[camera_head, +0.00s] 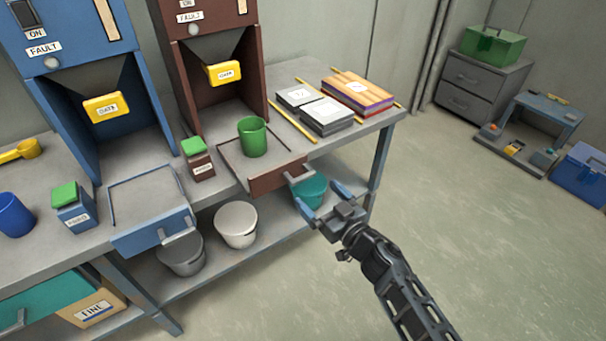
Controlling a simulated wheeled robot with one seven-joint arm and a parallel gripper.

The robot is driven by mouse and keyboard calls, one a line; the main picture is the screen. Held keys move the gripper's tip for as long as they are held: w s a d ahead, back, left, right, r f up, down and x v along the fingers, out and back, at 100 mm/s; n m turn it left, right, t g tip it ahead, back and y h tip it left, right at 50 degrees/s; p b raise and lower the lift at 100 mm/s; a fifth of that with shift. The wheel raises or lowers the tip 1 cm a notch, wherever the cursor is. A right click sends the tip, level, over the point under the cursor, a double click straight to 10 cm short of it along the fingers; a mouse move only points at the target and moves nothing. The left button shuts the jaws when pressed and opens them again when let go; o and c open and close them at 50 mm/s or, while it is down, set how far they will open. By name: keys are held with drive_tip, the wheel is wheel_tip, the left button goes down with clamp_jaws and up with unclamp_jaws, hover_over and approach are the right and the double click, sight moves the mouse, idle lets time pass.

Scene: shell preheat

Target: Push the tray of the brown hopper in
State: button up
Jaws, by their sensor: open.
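The brown hopper (184,70) stands at the back of the bench, with a yellow gate tag (222,73) under its chute. A green cup (252,137) stands upright on the tray. My gripper (318,200) is open, in front of the tray's right front end, its blue fingers pointing toward the bench.
The blue hopper (62,75) with its blue-fronted tray (150,232) stands to the left. A small green-topped box (198,160) sits between the trays. Buckets (236,222) stand on the lower shelf. Stacked plates (322,112) lie to the right.

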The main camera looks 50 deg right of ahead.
sight(305, 180)
drive_tip(key=x, duration=0.8)
drive_tip(key=shift+d+b, duration=0.1)
drive_tip(key=shift+b, duration=0.3)
drive_tip(key=shift+c, duration=0.2)
drive_tip(key=shift+w, duration=0.1)
drive_tip(key=c, duration=1.4)
